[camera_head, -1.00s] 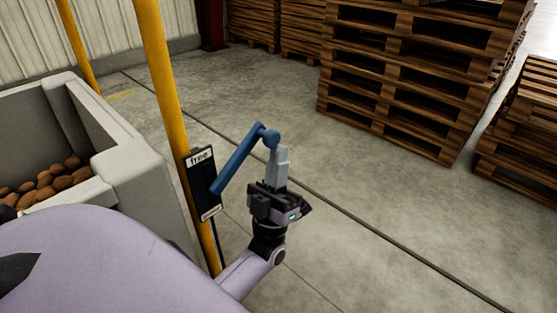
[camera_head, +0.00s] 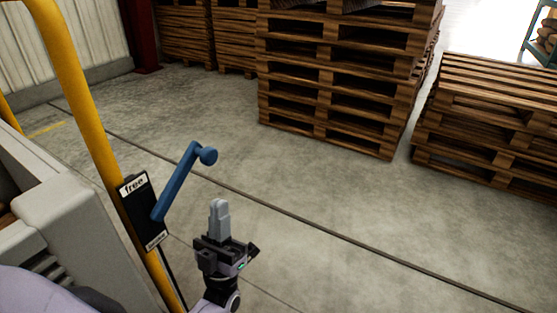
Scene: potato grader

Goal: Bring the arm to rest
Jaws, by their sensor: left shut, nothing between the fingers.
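My left gripper (camera_head: 219,208) is at the lower middle of the head view, pointing up, with its grey fingers together and nothing between them. A blue lever (camera_head: 176,188) with a round knob (camera_head: 208,156) slants up to the right from a black plate (camera_head: 143,213) marked "free" on a yellow post. The gripper is apart from the lever, below and to the right of the knob. My right gripper is not in view.
The yellow post (camera_head: 92,125) and a grey bin wall (camera_head: 72,225) stand at the left. Tall stacks of wooden pallets (camera_head: 335,80) and a lower stack (camera_head: 495,115) are at the back and right. The concrete floor (camera_head: 350,195) between is clear.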

